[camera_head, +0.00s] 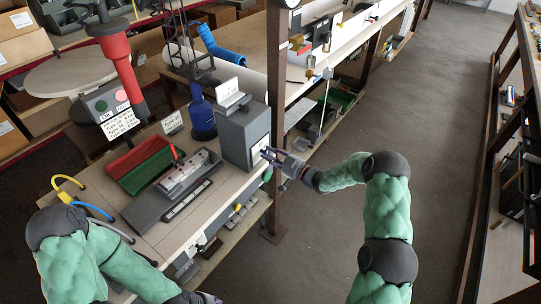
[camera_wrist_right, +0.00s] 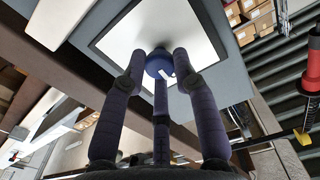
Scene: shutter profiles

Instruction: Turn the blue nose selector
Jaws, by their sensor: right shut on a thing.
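The blue nose selector (camera_wrist_right: 157,62) is a round blue knob with a white mark, on a white plate (camera_wrist_right: 120,32) on a grey box. In the head view the grey box (camera_head: 238,132) stands at the bench's right end, and the selector is hidden by my fingers. My right gripper (camera_head: 267,154) reaches the box's right face from the right. In the wrist view its dark fingers close around the selector, shut on it. My left gripper (camera_head: 205,298) is only partly in view at the bottom edge, and its fingers cannot be made out.
On the bench are a red bin (camera_head: 137,157), a green bin (camera_head: 148,170), a grey fixture (camera_head: 180,185) and a blue bottle (camera_head: 202,118). The grey floor (camera_head: 400,100) to the right is clear.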

